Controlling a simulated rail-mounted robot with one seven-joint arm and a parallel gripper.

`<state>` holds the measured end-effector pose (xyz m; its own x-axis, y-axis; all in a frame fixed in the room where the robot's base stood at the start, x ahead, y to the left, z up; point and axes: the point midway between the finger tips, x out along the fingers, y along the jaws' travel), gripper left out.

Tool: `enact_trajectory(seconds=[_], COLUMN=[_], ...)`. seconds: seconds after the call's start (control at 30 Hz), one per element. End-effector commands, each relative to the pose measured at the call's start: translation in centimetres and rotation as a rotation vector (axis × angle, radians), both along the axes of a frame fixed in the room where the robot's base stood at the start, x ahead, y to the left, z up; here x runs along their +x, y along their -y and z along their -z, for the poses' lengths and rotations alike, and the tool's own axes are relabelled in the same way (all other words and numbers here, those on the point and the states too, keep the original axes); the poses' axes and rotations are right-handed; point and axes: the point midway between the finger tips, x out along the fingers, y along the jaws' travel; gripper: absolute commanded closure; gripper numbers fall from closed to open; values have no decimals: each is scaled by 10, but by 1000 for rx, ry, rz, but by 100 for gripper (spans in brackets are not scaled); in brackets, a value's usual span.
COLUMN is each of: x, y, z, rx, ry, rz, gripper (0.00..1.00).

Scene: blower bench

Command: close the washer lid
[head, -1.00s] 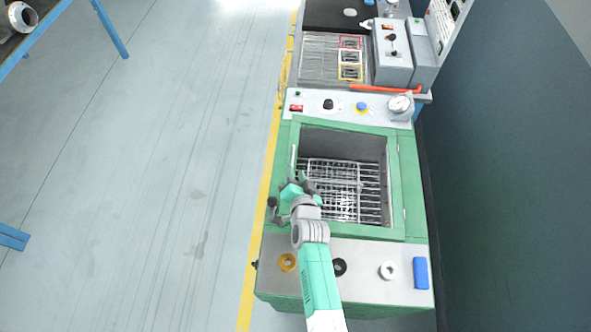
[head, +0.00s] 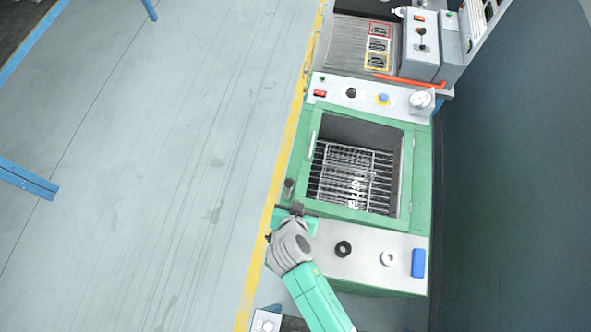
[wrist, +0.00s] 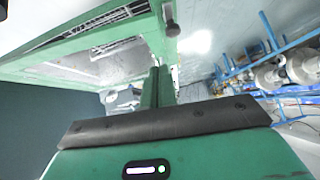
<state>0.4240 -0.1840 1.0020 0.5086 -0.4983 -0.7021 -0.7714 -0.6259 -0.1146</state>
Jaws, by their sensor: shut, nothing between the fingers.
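The washer (head: 422,180) is a green cabinet. A green frame (head: 360,215) surrounds its square opening, and the wire basket (head: 350,175) shows inside. I cannot tell from above whether this frame is the lid, or how far the lid stands from closed. A dark knob (head: 288,188) sits at the frame's left edge; it also shows in the wrist view (wrist: 172,28). My gripper (head: 297,209) is shut and empty at the front left corner of the frame, just below the knob. In the wrist view its fingers (wrist: 157,70) are together below a green windowed frame (wrist: 65,48); contact is unclear.
A pale front ledge (head: 365,258) carries dark and white rings and a blue block (head: 418,262). A control panel (head: 365,95) with a gauge lies behind the opening. A dark wall stands at right. The floor (head: 150,180) at left is open.

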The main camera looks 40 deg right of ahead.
Motion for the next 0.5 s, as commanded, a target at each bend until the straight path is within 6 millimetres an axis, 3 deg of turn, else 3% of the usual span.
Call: enact_trajectory(seconds=[0.23, 0.5], x=[28, 31], y=[26, 23], z=[39, 73], rx=[4, 1], ry=[0, -1], rz=[3, -2], gripper=[100, 100])
